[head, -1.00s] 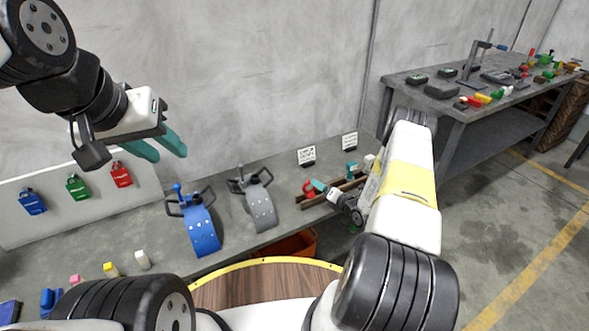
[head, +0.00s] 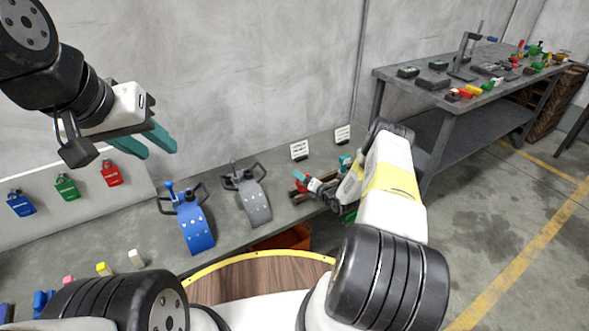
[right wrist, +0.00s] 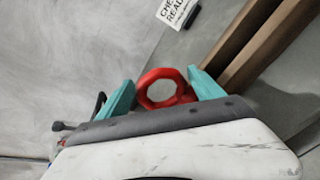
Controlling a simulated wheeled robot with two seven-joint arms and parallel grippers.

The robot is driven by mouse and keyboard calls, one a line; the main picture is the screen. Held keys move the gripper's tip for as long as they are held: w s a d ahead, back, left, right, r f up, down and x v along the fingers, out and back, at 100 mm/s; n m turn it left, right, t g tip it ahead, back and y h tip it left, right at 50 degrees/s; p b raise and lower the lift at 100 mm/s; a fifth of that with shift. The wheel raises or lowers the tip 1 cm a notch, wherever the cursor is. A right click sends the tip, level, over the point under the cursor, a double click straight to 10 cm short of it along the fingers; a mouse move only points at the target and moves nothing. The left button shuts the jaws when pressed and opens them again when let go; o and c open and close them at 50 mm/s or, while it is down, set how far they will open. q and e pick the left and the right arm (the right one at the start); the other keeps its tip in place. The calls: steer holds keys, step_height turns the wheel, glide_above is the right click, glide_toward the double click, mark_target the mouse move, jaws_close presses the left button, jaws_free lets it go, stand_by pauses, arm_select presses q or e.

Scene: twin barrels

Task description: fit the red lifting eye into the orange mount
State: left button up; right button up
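The red lifting eye (right wrist: 163,88) is a thick ring. In the head view the eye (head: 299,177) shows small at the tip of my right gripper (head: 312,184), above the bench by the brown rails. My left gripper (head: 150,145) is high at the left; its teal fingers are apart and empty. I cannot make out an orange mount.
A blue curved piece (head: 195,228) and a grey one (head: 254,202) with handles stand on the bench. Brown rails (right wrist: 255,40) lie by the right gripper. Red, green and blue padlock-like tags hang at left. An orange bin (head: 290,238) is below the bench edge.

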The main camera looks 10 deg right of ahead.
jaws_close()
steer(key=shift+r, duration=0.1)
